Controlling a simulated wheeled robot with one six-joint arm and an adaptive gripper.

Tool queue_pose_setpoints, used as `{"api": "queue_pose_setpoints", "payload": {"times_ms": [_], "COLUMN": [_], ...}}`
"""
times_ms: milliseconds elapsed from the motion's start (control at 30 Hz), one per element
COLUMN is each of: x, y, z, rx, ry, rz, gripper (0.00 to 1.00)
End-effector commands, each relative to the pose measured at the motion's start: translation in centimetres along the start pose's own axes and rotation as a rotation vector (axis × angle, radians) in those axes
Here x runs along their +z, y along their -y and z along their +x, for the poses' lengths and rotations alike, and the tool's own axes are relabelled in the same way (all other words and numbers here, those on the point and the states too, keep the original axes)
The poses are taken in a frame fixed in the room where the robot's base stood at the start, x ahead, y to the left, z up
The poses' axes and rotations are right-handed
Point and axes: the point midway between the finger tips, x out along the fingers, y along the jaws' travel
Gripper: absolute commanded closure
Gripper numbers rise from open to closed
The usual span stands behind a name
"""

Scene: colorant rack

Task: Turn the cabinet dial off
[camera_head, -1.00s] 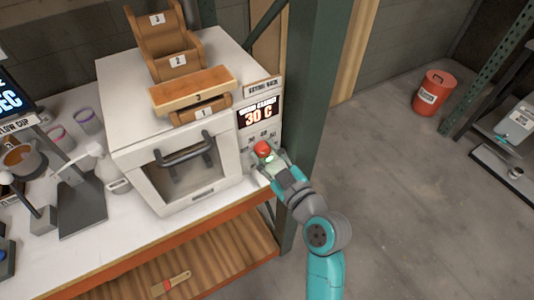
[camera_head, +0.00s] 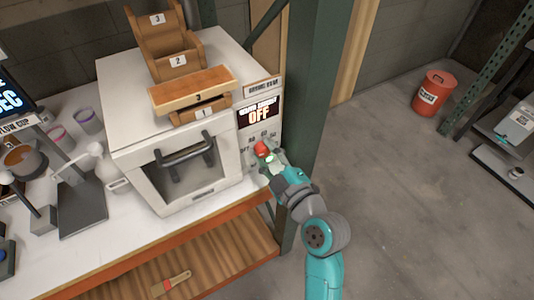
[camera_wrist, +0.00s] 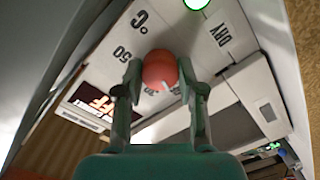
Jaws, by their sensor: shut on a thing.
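The white cabinet (camera_head: 150,150) stands on the bench, with a dark door handle on its front. Its display (camera_head: 259,112) reads OFF. The red dial (camera_head: 262,148) sits on the panel below the display; it also shows in the wrist view (camera_wrist: 160,70) with a white pointer mark. Printed marks, among them 50 and DRY, surround it. My gripper (camera_head: 272,160) is at the dial. In the wrist view my gripper (camera_wrist: 160,88) has one finger on each side of the dial, shut on it. The fingers hide parts of the dial's sides.
A wooden stepped rack (camera_head: 180,60) stands on the cabinet top. A green post (camera_head: 318,90) rises close to the right of the panel. Cups and a grey stand (camera_head: 82,205) are at left. Open floor lies right, with a red bin (camera_head: 432,93) farther back.

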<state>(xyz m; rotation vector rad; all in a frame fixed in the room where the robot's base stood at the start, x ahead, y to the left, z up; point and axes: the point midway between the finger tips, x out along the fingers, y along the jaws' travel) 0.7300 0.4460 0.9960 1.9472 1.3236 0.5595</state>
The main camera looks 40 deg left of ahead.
Motion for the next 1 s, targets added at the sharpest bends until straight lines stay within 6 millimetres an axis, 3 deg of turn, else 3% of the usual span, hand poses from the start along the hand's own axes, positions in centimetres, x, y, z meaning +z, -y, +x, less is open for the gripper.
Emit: {"api": "queue_pose_setpoints", "payload": {"times_ms": [267, 300, 400, 767, 1000], "x": [0.0, 0.0, 0.0, 0.0, 0.1], "y": [0.0, 0.0, 0.0, 0.0, 0.0], "z": [0.0, 0.0, 0.0, -0.3, -3.8], "rx": [0.0, 0.0, 0.0, 0.0, 0.001], "ry": [0.0, 0.0, 0.0, 0.0, 0.003], "rz": [-0.001, -0.001, -0.001, 0.0, 0.002], "gripper": [0.96, 0.57, 0.36, 0.36, 0.36]}}
